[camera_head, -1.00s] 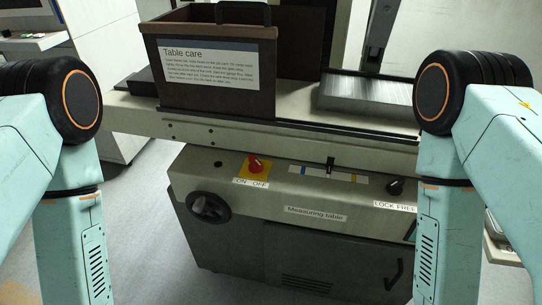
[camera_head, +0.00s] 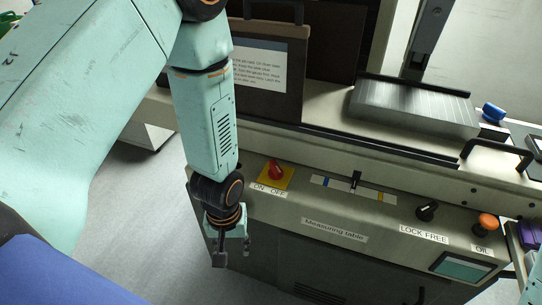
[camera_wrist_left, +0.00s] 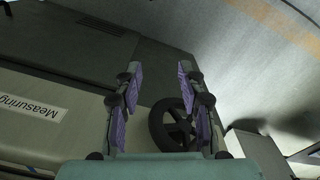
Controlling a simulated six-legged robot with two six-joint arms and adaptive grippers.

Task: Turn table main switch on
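The table main switch (camera_head: 276,172) is a red rotary knob on a yellow plate, on the sloped front panel of the measuring table (camera_head: 390,222). ON and OFF labels sit below it; I cannot tell clearly which one the knob points to. My left gripper (camera_head: 231,256) hangs pointing down in front of the panel's left end, below and left of the switch, apart from it. In the left wrist view my left gripper (camera_wrist_left: 158,72) is open and empty. A dark handwheel (camera_wrist_left: 170,124) shows beyond its fingers. My right gripper is out of view.
Right of the switch are a slider (camera_head: 356,180), a black LOCK/FREE knob (camera_head: 427,211), an orange OIL button (camera_head: 487,223) and a small screen (camera_head: 462,267). Open floor (camera_head: 125,215) lies left.

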